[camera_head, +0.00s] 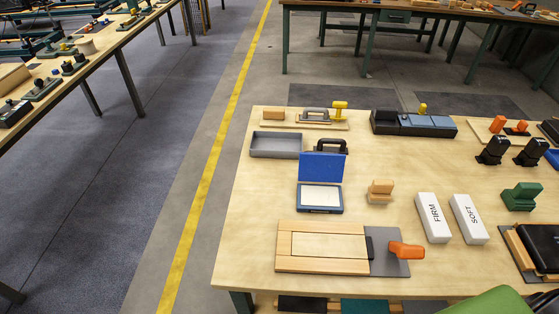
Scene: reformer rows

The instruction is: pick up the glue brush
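No object here shows clearly as a glue brush, and I cannot tell which one it is. A small tan wooden block-handled piece (380,191) stands near the middle of the wooden table (255,205). A black tray (385,122) with blue-grey parts and a yellow knob (422,109) is at the back. A wooden board with a grey metal handle (316,115) and a yellow-topped piece (339,108) lies at the back left. Neither of my grippers is in view.
On the table are an empty grey tray (276,145), an open blue case (320,198), white blocks marked FIRM (433,217) and SOFT (468,218), a wooden frame (322,266) and an orange-handled tool (406,250). Other benches stand left and behind. An aisle with a yellow line (210,170) is clear.

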